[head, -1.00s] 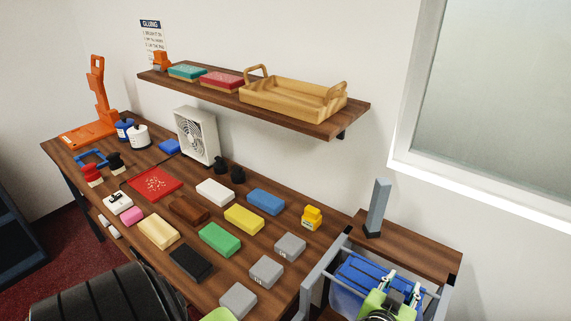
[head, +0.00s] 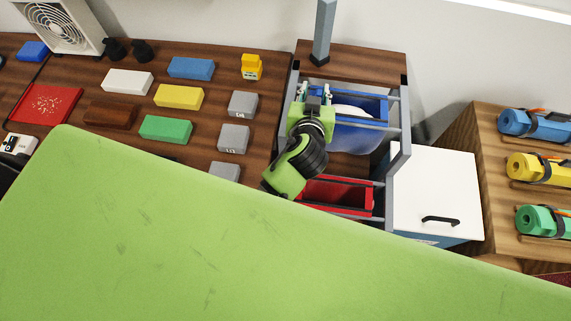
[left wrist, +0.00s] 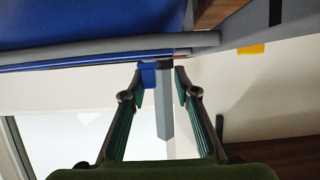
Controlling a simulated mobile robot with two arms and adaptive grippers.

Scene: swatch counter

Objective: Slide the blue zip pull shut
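The blue zip pull (left wrist: 148,75) shows in the left wrist view as a small blue tab below a grey edge. It lies between the spread fingers of my left gripper (left wrist: 159,76), nearer the left fingertip; I cannot tell whether it touches. In the head view my left gripper (head: 315,92) is over the left end of a blue bag or bin (head: 362,138) hung in a grey frame. The zip pull cannot be made out there. My right gripper is out of view.
A red bin (head: 340,196) hangs in front of the blue one. A grey post (head: 323,30) stands behind. A white box (head: 435,185) and a wooden rack (head: 487,160) with rolls are to the right. Coloured blocks (head: 180,97) lie on the counter. A large green surface, apparently mine, covers the foreground.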

